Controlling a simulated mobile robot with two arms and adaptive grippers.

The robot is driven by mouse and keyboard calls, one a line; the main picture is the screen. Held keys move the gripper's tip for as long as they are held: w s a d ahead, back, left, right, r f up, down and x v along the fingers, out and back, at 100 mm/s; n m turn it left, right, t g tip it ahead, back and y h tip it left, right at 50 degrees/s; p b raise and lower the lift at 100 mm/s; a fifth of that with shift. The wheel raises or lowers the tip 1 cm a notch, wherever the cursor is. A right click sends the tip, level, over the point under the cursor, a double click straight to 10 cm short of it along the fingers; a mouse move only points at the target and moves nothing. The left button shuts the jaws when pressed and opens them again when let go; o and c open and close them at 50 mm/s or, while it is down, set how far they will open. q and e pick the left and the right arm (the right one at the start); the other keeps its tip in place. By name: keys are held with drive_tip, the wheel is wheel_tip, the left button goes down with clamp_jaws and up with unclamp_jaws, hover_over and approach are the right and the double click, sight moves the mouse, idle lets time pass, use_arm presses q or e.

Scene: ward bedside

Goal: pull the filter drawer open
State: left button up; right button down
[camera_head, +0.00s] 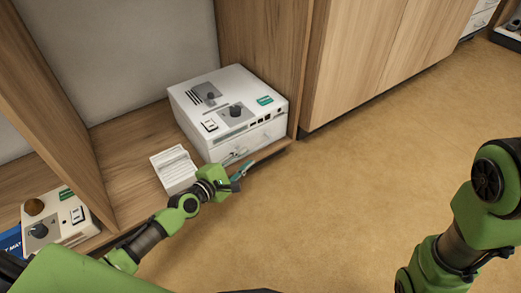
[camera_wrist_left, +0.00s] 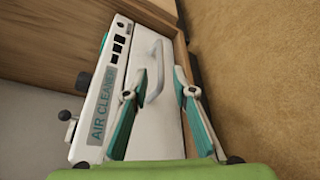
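The air cleaner (camera_head: 222,103) is a white box on the wooden shelf, and its label reads AIR CLEANER in the wrist view (camera_wrist_left: 104,100). Its filter drawer (camera_head: 255,137) is the lower front panel and looks flush with the box. The drawer's pale bar handle (camera_wrist_left: 154,73) shows between and beyond my left fingers in the wrist view. My left gripper (camera_head: 238,166) is just in front of the drawer. In the wrist view the left gripper (camera_wrist_left: 160,80) is open, with its fingers wide apart and nothing held. My right arm shows at the right, but its gripper is out of frame.
A white slotted block (camera_head: 174,170) stands on the shelf (camera_head: 127,151) left of the air cleaner, close to my left forearm. Another small device with a knob (camera_head: 50,229) is at the lower left. Tall wooden cabinets (camera_head: 375,50) rise behind. The floor at the right is clear.

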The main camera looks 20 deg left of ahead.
sight(259, 148)
use_arm(q)
drive_tip(key=b+x, duration=0.3)
drive_tip(key=x, duration=0.5)
drive_tip(key=shift+w+d+f, duration=0.15)
drive_tip(key=shift+w, duration=0.2)
clamp_jaws()
